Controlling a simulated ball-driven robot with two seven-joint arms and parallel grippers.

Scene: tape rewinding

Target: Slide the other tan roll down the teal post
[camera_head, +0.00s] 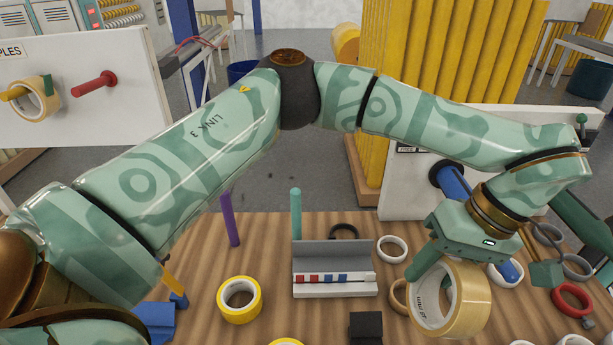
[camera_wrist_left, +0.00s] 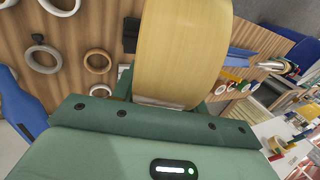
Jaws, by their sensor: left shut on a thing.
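My left arm reaches across to the right side, and my left gripper (camera_head: 445,275) is shut on a wide tan roll (camera_head: 420,310). The roll is held above the right part of the table, its hole facing the head camera. In the left wrist view the same roll (camera_wrist_left: 180,50) fills the middle, in front of the gripper body. The teal post (camera_head: 296,212) stands upright near the table's back edge, left of the held roll and apart from it. I see no roll on its visible length; its foot is hidden behind a grey holder. My right gripper is not recognisable in view.
The grey holder (camera_head: 333,254) with a striped strip stands before the teal post. A purple post (camera_head: 229,220) is left of it. A yellow roll (camera_head: 239,300), a white ring (camera_head: 392,249) and a red ring (camera_head: 572,299) lie on the table. Another tan roll (camera_head: 50,99) hangs on a wall-board peg.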

